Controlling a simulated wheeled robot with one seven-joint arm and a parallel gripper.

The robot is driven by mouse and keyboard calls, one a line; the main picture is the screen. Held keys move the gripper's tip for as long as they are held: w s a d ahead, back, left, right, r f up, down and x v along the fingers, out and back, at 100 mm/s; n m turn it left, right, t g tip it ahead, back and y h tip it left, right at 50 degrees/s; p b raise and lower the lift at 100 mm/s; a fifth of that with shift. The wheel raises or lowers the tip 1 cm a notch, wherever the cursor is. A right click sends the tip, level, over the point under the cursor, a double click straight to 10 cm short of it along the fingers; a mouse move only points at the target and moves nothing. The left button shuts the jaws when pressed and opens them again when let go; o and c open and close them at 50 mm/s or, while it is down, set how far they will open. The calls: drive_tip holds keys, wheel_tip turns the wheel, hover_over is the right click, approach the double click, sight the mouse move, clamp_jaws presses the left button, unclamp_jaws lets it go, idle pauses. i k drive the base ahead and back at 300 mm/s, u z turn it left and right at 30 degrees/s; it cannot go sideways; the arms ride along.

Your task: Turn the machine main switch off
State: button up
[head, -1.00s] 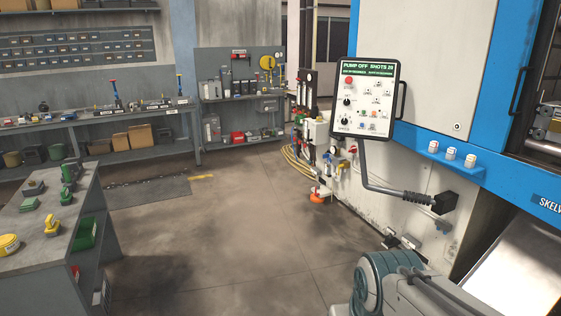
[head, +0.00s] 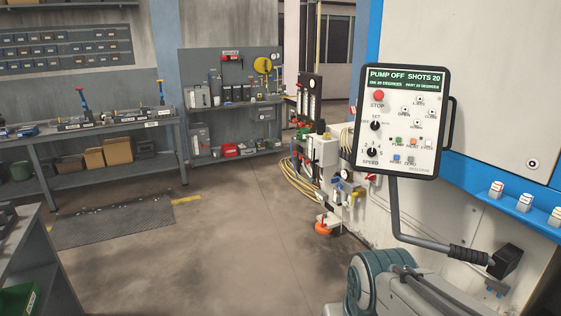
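The machine's white and blue body (head: 460,60) fills the right side of the head view. A control panel (head: 400,120) hangs in front of it on a bent arm, with a red stop button, black knobs and small coloured buttons. Its display reads PUMP OFF and SHOTS 20. I cannot make out which part is the main switch; small red, yellow and blue fittings sit on the machine's lower side, partly behind the panel. Part of my arm shows at the bottom right, below the panel. My gripper is not in view.
A workbench (head: 110,133) and a shelf unit with a pegboard (head: 230,147) stand at the back. A utility stand with hoses (head: 325,150) is beside the machine. A grey mat (head: 125,222) lies at left. The central floor (head: 240,240) is clear.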

sight(370, 176)
drive_tip(key=z, duration=0.15)
drive_tip(key=i, duration=1.75)
drive_tip(key=z, duration=0.35)
drive_tip(key=i, duration=1.4)
drive_tip(key=z, duration=0.05)
